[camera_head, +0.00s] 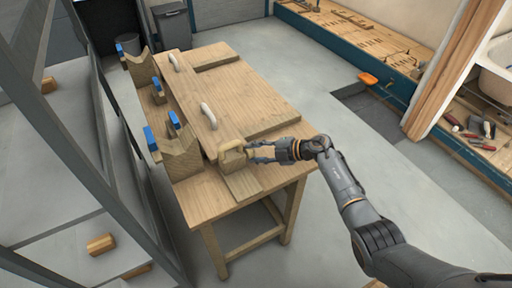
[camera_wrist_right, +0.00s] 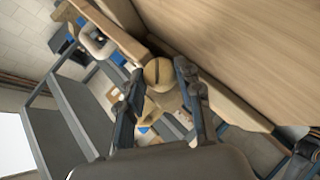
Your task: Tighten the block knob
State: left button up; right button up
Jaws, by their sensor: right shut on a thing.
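The block knob (camera_wrist_right: 158,74) is a pale wooden round piece with a slot across its face, seen between the fingers in the right wrist view. My right gripper (camera_head: 258,152) reaches the block from the right in the head view; its fingers (camera_wrist_right: 161,84) are closed around the knob from both sides. The wooden block (camera_head: 231,160) sits at the near end of the wooden workbench (camera_head: 223,193). In the head view the fingers largely hide the knob. My left gripper is in neither view.
A board with white handles (camera_head: 208,115) lies along the bench. V-notched wooden supports (camera_head: 183,157) and blue-tipped clamps (camera_head: 151,138) line its left side. A dark metal frame (camera_head: 75,130) stands at left. Open floor (camera_head: 335,150) lies right of the bench.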

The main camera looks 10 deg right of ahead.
jog(key=o, duration=0.9)
jog(key=v, duration=1.2)
jog(key=shift+s, duration=0.1)
jog(key=shift+f, duration=0.1)
